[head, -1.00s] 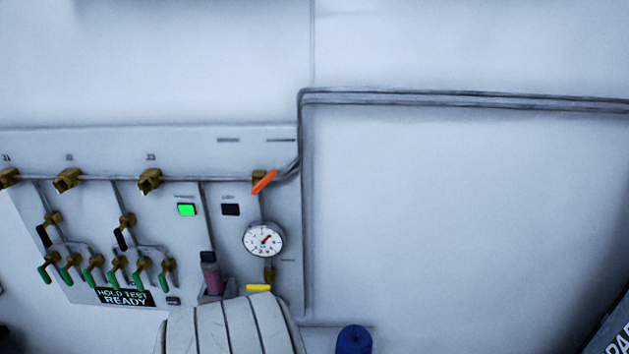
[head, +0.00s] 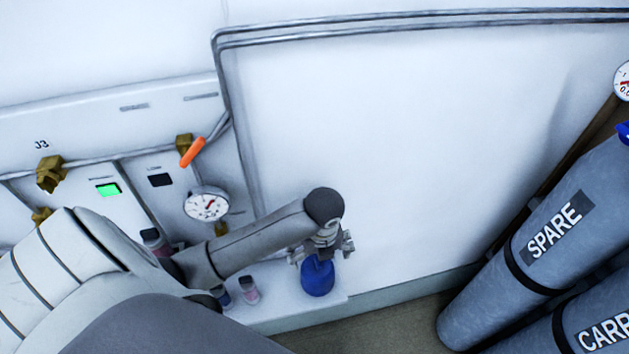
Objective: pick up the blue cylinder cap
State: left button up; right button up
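The blue cylinder cap (head: 318,279) stands on the end of a white ledge, near the lower middle of the head view. Its top is partly hidden by my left gripper (head: 321,253). My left arm comes in from the left and the gripper is right over the cap. Its fingers show spread apart to the left and right of the cap's top, and look open. Whether they touch the cap cannot be told. My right gripper is not in view.
Small bottles (head: 249,290) stand on the ledge (head: 283,309) left of the cap. A valve panel with a gauge (head: 206,204) and an orange-handled valve (head: 191,152) is at left. Grey cylinders, one marked SPARE (head: 548,235), lean at right. Dark floor (head: 400,325) lies between.

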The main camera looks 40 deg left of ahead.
aim_at(318, 262)
pick_arm(q)
jog(key=shift+a+f, duration=0.15)
jog(key=shift+f, duration=0.6)
jog(key=f, duration=0.1)
jog(key=f+p, duration=0.1)
jog(key=f, duration=0.1)
jog(key=shift+w+a+f+p, duration=0.2)
jog(key=shift+w+f+p, duration=0.05)
jog(key=shift+p, duration=0.15)
jog(key=shift+f, duration=0.65)
jog(key=shift+w+a+f, duration=0.1)
jog(key=shift+f, duration=0.1)
jog(key=c, duration=2)
jog(key=shift+r, duration=0.2)
